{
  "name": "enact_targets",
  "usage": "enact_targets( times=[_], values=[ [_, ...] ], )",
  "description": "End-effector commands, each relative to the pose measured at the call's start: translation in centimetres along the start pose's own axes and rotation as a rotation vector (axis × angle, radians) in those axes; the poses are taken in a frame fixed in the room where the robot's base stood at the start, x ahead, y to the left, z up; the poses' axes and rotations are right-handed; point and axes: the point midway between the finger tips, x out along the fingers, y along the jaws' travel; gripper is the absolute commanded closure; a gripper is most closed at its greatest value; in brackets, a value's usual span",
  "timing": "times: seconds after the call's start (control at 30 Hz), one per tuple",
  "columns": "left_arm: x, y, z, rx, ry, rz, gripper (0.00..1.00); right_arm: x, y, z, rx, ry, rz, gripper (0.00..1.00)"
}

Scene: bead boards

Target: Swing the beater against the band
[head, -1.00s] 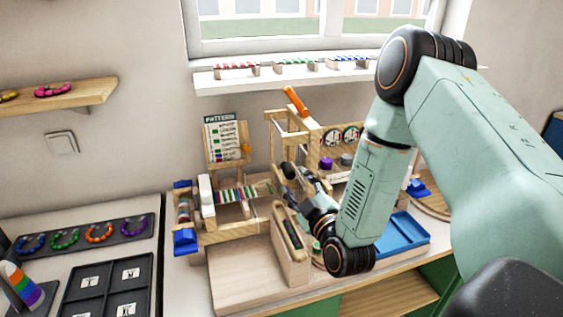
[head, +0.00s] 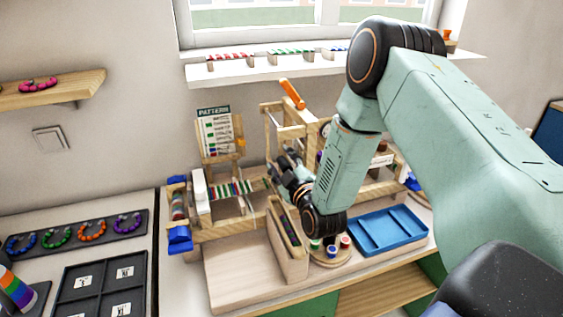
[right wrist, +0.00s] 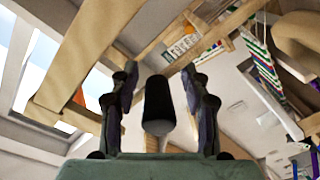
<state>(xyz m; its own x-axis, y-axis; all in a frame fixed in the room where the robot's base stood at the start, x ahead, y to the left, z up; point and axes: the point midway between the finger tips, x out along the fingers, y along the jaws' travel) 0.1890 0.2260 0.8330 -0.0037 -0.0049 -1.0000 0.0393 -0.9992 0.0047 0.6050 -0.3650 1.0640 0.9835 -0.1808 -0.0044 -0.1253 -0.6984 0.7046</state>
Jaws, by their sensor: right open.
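The striped band (head: 232,188), in green, red and white, is stretched on a wooden loom at centre left. Its threads also show in the right wrist view (right wrist: 262,65). An upright white block (head: 199,190) stands at the band's left end. My right gripper (head: 281,168) is open, just right of the band, beside the wooden frame (head: 284,137). In the right wrist view a dark cylindrical piece (right wrist: 159,100) shows between its fingers (right wrist: 158,75), without visible gripping. I cannot tell whether it is the beater's handle. My left gripper is not in view.
An orange handle (head: 291,93) tops the frame. The pattern card (head: 217,130) stands behind the loom. A narrow wooden box (head: 287,262), a round board with coloured pieces (head: 330,260) and a blue tray (head: 390,231) lie in front and right. The front-left board (head: 232,280) is bare.

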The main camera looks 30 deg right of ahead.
Motion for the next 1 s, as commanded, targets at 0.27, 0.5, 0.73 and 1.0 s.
enact_targets(
  times=[0.27, 0.5, 0.73, 1.0],
  values=[
    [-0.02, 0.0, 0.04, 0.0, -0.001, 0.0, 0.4, 0.16, 0.0, 0.0, 0.0, 0.0, 0.0, 0.62],
    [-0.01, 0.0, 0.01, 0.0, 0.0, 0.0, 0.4, 0.15, -0.02, 0.0, -0.001, 0.0, -0.001, 0.82],
    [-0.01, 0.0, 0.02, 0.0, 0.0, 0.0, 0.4, 0.12, -0.03, -0.01, -0.002, 0.0, -0.001, 1.0],
    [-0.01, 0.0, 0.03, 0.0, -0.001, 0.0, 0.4, 0.1, -0.08, -0.05, -0.004, 0.002, -0.003, 1.0]
  ],
)
